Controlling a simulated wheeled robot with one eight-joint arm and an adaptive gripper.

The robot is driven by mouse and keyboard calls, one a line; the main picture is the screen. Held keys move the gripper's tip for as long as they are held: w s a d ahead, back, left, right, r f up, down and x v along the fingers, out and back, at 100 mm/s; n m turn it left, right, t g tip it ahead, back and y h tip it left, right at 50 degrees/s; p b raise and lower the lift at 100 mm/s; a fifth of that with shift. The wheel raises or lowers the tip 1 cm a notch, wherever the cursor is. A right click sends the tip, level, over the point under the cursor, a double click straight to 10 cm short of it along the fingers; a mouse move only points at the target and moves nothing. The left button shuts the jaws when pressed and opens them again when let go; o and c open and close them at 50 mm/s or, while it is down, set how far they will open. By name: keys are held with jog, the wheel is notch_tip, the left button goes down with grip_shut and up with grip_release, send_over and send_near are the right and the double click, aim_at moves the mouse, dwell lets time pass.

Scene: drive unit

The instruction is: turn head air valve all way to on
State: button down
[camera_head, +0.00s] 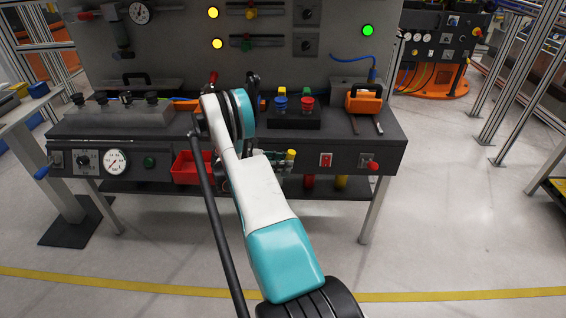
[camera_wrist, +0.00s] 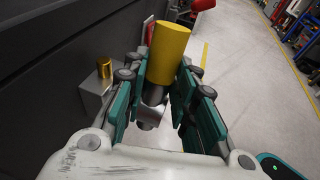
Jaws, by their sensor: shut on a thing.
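A yellow cylindrical knob (camera_wrist: 168,55) on a silver metal fitting (camera_wrist: 152,105) stands between my gripper's teal fingers in the wrist view. My gripper (camera_wrist: 160,78) is shut on it. No label shows on it, and I cannot read its turn position. In the head view the yellow knob (camera_head: 291,154) shows at the bench's front panel, just right of my white and teal arm. My gripper there is mostly hidden behind the arm.
A small brass cylinder on a grey block (camera_wrist: 92,100) is left of my gripper. A red switch (camera_head: 326,160) and red-knobbed lever (camera_head: 372,166) lie right along the panel. A red bin (camera_head: 187,171) and gauge (camera_head: 115,161) are left. Floor in front is clear.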

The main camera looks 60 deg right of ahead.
jog(key=c, duration=1.3)
grip_release()
notch_tip(320, 180, up, 10)
